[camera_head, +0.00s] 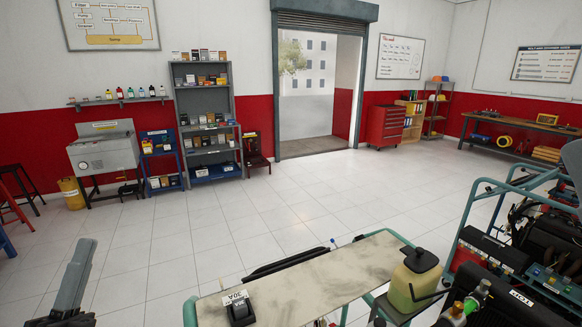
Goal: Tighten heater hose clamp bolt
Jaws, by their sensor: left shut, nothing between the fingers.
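My left gripper (77,272) is at the bottom left, pointing up, with its grey fingers shut and empty. It is over the open floor, left of the engine trainer and apart from it. The nearer engine trainer has a teal tube frame (192,311) and a pale worn top panel (325,278). I cannot make out the heater hose clamp or its bolt. My right gripper is not in view.
A small black part marked 30A (239,308) sits on the panel's left end. A yellowish tank (414,281) with a black hose stands at its right. Another trainer (483,252) with batteries is at the right edge. The tiled floor (235,215) ahead is clear.

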